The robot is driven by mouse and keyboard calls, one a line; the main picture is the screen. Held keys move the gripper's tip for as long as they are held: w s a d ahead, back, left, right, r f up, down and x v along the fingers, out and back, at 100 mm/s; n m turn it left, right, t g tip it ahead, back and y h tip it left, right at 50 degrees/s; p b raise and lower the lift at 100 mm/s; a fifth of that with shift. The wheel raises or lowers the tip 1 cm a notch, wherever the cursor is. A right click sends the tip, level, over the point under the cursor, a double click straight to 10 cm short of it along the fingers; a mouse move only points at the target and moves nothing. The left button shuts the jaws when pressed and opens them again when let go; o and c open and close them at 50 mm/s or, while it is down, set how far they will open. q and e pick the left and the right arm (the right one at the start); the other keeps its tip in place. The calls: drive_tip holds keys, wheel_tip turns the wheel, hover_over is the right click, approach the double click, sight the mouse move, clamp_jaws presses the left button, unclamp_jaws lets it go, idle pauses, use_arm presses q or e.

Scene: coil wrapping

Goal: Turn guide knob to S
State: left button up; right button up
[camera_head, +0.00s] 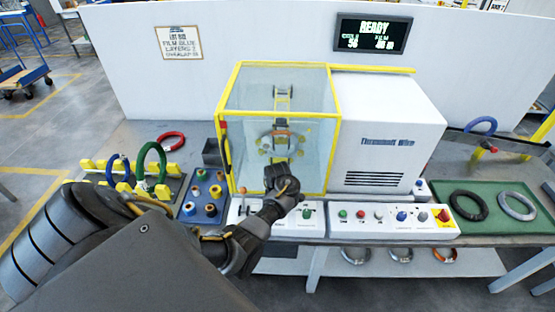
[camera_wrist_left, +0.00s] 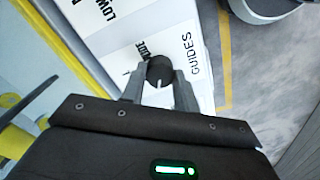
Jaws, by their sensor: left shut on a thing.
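The guide knob (camera_wrist_left: 160,69) is a small black round knob with a white pointer line, on a white panel (camera_wrist_left: 196,30) lettered "GUIDES". The pointer line points down in the left wrist view. My left gripper (camera_wrist_left: 158,86) is shut on the knob, one finger on each side. Other lettering near the knob is partly covered, and I see no clear S. In the head view my left gripper (camera_head: 283,183) is at the panel in front of the yellow-framed clear box; the knob is hidden there. My right gripper is not in view.
The yellow-framed guard box (camera_head: 334,130) stands just behind my gripper, with the white machine (camera_head: 385,125) to its right. A button panel (camera_head: 362,222) lies right of the gripper. Colored spools (camera_head: 210,208) stand to the left. A green tray (camera_head: 478,230) holds rings. The display (camera_head: 372,35) reads READY.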

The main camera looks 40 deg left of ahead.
use_arm(q)
drive_tip(key=shift+n, duration=1.1)
drive_tip(key=o, duration=1)
drive_tip(key=shift+r, duration=0.45)
wheel_tip(320, 180, up, 8)
drive_tip(key=shift+f, duration=0.15)
drive_tip(key=shift+r, duration=1.15)
